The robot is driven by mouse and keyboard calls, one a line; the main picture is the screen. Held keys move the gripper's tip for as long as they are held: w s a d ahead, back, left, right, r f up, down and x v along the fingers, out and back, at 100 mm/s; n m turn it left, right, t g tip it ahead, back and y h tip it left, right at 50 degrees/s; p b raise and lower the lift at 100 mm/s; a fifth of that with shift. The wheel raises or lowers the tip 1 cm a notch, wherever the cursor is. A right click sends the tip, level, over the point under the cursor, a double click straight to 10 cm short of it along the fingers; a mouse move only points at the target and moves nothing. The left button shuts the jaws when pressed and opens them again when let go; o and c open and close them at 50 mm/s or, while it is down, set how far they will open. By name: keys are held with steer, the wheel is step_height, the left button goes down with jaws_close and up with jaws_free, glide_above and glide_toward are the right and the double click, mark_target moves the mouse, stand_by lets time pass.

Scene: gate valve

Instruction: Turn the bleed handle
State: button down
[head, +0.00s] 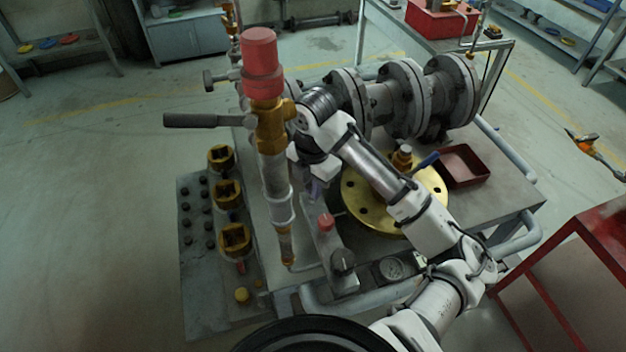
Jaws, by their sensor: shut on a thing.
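My arm reaches in from the lower right. My gripper (314,172) points down behind the upright brass and grey pipe (274,170), above a grey panel. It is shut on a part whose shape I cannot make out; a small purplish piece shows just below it. I cannot tell for sure which part is the bleed handle. A grey lever (203,121) sticks out left from the pipe's brass body. A small blue handle (427,161) shows beside the brass disc (366,207), apart from my gripper.
A red cap (260,62) tops the pipe. Grey flanged piping (405,98) runs behind my arm. The panel carries a red button (325,222) and a black knob (343,262). A gauge (391,268) and a red tray (462,166) lie right. The floor at left is clear.

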steer(key=m+p, duration=0.1)
steer(key=m, duration=0.1)
steer(key=m+p, duration=0.1)
steer(key=m, duration=0.1)
steer(key=shift+r+m, duration=0.2)
steer(key=shift+m, duration=0.1)
steer(key=shift+f+m+p, duration=0.1)
steer(key=shift+m+p, duration=1.2)
steer(key=shift+m, duration=0.7)
steer(key=c, duration=1.4)
jaws_free()
steer(key=shift+c, duration=0.2)
steer(key=shift+f, duration=0.1)
step_height(320, 180, up, 14)
steer(key=shift+b, duration=0.4)
steer(key=shift+f, duration=0.1)
